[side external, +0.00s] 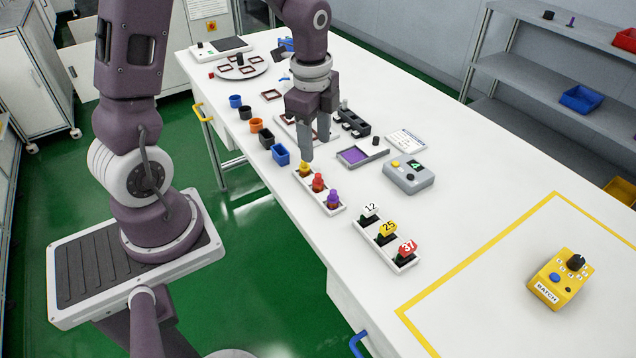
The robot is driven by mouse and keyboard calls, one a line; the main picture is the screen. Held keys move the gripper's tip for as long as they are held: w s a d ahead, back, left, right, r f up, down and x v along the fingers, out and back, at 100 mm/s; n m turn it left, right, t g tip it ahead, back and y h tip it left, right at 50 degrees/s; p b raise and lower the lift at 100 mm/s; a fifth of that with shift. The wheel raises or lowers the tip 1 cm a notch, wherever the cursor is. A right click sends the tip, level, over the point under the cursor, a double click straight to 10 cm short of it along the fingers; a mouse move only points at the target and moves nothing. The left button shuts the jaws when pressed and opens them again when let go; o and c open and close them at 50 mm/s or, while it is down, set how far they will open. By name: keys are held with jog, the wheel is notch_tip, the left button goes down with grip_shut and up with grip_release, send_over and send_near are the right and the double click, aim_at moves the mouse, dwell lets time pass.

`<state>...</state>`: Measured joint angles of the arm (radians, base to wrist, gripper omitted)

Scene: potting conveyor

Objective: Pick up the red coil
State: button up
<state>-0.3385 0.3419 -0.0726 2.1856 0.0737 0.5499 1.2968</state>
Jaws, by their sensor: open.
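The red coil (318,182) stands upright in the middle of a narrow white tray (340,212). A yellow coil (305,170) stands behind it and a purple coil (333,199) in front of it, in the same tray. My gripper (316,148) points down with its fingers apart and nothing seen between them. It is above and behind the red coil in this view, with one fingertip close to the top of the yellow coil. I cannot tell whether that fingertip touches it.
Left of the tray stand a blue box (281,154) and several small cups. To the right are a purple-lined tray (362,156) and a grey control box (409,177). A numbered-block tray (387,238) lies in front. A yellow BATCH box (561,279) stands inside the yellow-lined area.

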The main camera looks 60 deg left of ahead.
jog(key=m, duration=0.2)
send_over(319, 175)
jog(key=shift+g, duration=0.4)
jog(key=f, duration=0.4)
jog(key=shift+s+a+f, duration=0.15)
jog(key=shift+s+a, duration=0.1)
jog(key=shift+s, duration=0.05)
jog(key=f, duration=0.7)
jog(key=shift+w+d+f, duration=0.1)
jog(key=shift+w+d, duration=0.1)
jog(key=shift+w, duration=0.1)
grip_shut()
